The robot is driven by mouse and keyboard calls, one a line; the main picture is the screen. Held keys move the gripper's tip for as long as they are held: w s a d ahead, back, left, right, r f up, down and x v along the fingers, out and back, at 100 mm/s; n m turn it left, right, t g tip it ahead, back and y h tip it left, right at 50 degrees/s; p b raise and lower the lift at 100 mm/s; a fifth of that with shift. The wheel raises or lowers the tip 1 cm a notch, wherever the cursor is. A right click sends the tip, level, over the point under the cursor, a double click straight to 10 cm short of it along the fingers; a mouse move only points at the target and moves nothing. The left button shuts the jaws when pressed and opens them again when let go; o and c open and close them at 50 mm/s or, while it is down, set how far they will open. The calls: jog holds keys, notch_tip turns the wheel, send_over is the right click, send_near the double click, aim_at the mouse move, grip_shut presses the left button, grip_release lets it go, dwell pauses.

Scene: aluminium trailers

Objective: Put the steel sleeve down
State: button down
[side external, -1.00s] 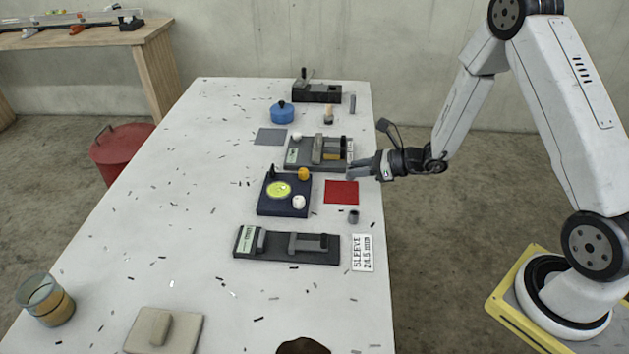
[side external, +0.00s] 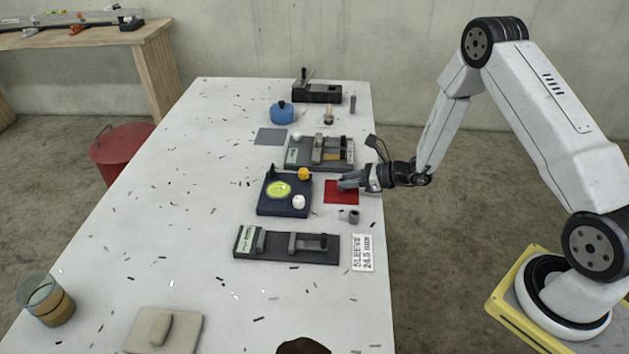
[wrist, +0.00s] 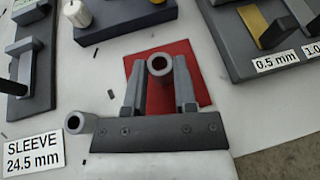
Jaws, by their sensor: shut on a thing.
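My gripper (wrist: 160,88) is shut on a grey steel sleeve (wrist: 160,92), an open-ended tube between the two fingers. In the wrist view the sleeve's round opening faces the camera, with the red square (wrist: 200,80) behind it. In the side view my gripper (side external: 345,184) is over the red square (side external: 341,197) and hides its upper part. The sleeve is not clear there, and I cannot tell whether it touches the square.
A smaller grey tube (side external: 354,217) is on the table just in front of the red square. A "SLEEVE 24.5 mm" card (side external: 363,253) and a dark gauge (side external: 290,246) are nearer. A blue tray (side external: 270,206) stands left; another gauge (side external: 300,160) lies beyond.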

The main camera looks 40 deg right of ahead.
jog(key=shift+f, duration=0.35)
jog(key=shift+f, duration=0.1)
jog(key=shift+c, duration=2)
grip_release()
jog(key=v, duration=1.2)
jog(key=shift+a, duration=0.1)
